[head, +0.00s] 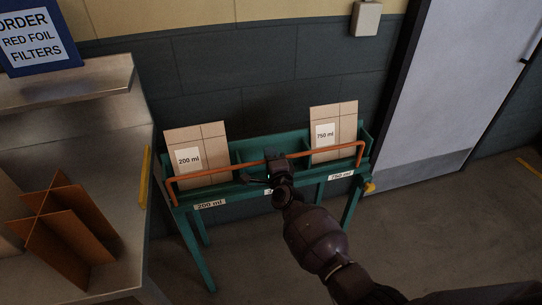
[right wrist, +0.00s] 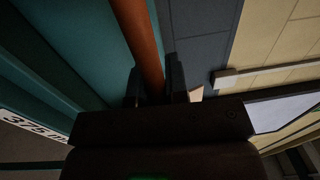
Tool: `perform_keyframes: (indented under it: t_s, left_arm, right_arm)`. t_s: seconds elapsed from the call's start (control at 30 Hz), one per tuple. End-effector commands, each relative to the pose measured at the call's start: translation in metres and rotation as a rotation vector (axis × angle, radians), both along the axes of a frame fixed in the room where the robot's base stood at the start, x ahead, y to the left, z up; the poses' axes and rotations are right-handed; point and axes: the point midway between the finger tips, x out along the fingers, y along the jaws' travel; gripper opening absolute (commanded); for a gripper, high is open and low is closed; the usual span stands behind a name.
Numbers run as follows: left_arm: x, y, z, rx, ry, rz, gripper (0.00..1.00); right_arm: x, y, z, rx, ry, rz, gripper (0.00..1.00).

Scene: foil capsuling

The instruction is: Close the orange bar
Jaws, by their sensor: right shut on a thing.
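The orange bar (head: 224,167) runs across the front of a green rack (head: 262,147), with its ends bent down at the left and right sides. My right gripper (head: 273,160) is at the middle of the bar and shut on it. In the right wrist view the bar (right wrist: 138,40) passes between the two fingers of the gripper (right wrist: 156,88). Part of the bar's middle is hidden by the gripper in the head view. My left gripper is not in view.
Cardboard boxes labelled 200 ml (head: 214,154) and 750 ml (head: 345,127) stand in the rack's outer bays. A metal bench (head: 118,225) with cardboard dividers (head: 72,232) is at left. A grey door (head: 465,85) is at right. The floor right of my arm is clear.

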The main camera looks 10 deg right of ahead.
Motion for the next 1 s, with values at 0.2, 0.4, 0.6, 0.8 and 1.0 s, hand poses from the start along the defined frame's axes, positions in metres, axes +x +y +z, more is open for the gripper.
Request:
perform_keyframes:
  t_s: [0.2, 0.4, 0.6, 0.8, 1.0]
  left_arm:
    - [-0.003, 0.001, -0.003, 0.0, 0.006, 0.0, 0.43]
    - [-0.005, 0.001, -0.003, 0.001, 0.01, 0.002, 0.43]
    - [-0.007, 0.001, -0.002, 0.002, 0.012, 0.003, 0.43]
    - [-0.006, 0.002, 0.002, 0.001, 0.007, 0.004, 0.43]
    - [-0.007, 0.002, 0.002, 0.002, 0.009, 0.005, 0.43]
  right_arm:
    - [-0.003, 0.0, -0.009, -0.001, 0.016, 0.001, 0.4]
    - [-0.002, 0.0, -0.006, 0.0, 0.01, 0.001, 0.4]
    - [-0.009, 0.0, -0.005, 0.0, 0.008, 0.001, 0.4]
    - [-0.035, -0.002, -0.006, 0.001, 0.008, -0.001, 0.4]
    - [-0.066, -0.003, -0.009, 0.001, 0.009, 0.0, 0.4]
